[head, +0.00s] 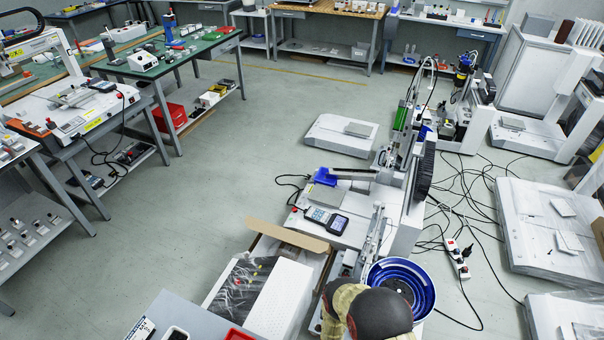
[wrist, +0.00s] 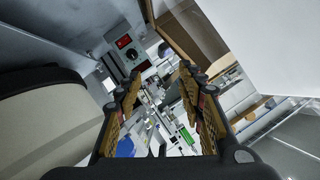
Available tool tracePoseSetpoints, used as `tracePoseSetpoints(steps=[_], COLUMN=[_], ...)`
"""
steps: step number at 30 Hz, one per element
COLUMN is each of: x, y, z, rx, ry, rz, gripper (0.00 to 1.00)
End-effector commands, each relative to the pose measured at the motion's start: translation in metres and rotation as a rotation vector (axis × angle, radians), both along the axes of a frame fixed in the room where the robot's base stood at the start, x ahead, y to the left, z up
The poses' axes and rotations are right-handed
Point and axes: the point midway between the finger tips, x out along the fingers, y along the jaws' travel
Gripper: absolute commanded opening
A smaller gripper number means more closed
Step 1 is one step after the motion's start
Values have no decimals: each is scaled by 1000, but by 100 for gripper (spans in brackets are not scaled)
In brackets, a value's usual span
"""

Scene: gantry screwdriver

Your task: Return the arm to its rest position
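My gripper (wrist: 160,72) shows in the wrist view with its two padded fingers spread apart. It is open, and nothing is between the fingers. Beyond the fingers, the wrist view shows machine parts at a tilt. In the head view, rounded black and tan parts of my arm show at the bottom edge, in front of the blue bowl feeder (head: 424,287). My fingers cannot be made out in the head view. The gantry screwdriver machine (head: 400,150) stands behind the bowl.
A handheld pendant (head: 326,218) lies on the machine's base. A white box with dark plastic (head: 285,295) stands left of my arm. A power strip (head: 457,259) and loose cables lie on the floor at right. The floor (head: 240,170) at middle left is clear.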

Motion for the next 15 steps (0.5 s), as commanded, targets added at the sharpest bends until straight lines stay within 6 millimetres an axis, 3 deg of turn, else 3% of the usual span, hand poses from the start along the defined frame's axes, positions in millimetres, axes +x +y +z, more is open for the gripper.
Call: tracePoseSetpoints(steps=[1, 6, 11, 15], x=[23, 91, 141, 171], y=[5, 21, 33, 38], z=[20, 91, 170, 245], rx=[4, 4, -3, -13], ry=[2, 55, 110, 157], rz=[4, 36, 75, 114], gripper=[39, 39, 39, 39])
